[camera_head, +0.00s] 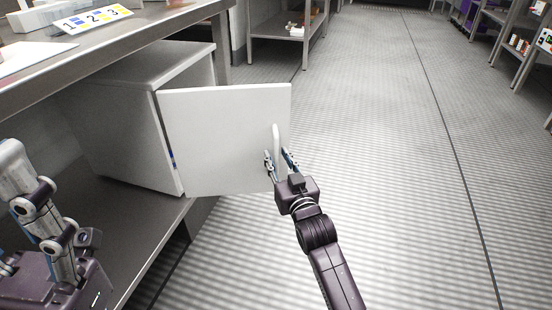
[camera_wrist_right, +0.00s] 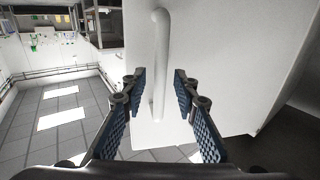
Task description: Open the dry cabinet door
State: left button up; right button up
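The white dry cabinet (camera_head: 120,130) stands on the lower shelf under the metal table. Its door (camera_head: 220,125) is swung outward at a wide angle; the inside is hidden behind it. A white bar handle (camera_head: 276,142) is on the door near its free edge. My right gripper (camera_head: 279,160) is at the handle's lower part. In the right wrist view the handle (camera_wrist_right: 160,60) runs between the two blue-padded fingers, with gaps on both sides, so the gripper is open around it. My left gripper (camera_head: 45,235) shows partly at the lower left; its fingertips are unclear.
The metal table (camera_head: 140,55) overhangs the cabinet, with a numbered card (camera_head: 93,19) on it. The lower shelf (camera_head: 130,225) extends in front of the cabinet. The floor (camera_head: 400,150) right of the door is clear. Shelving racks stand at the back and far right.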

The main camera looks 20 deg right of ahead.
jog(key=shift+w, duration=0.75)
jog(key=shift+c, duration=0.5)
grip_shut()
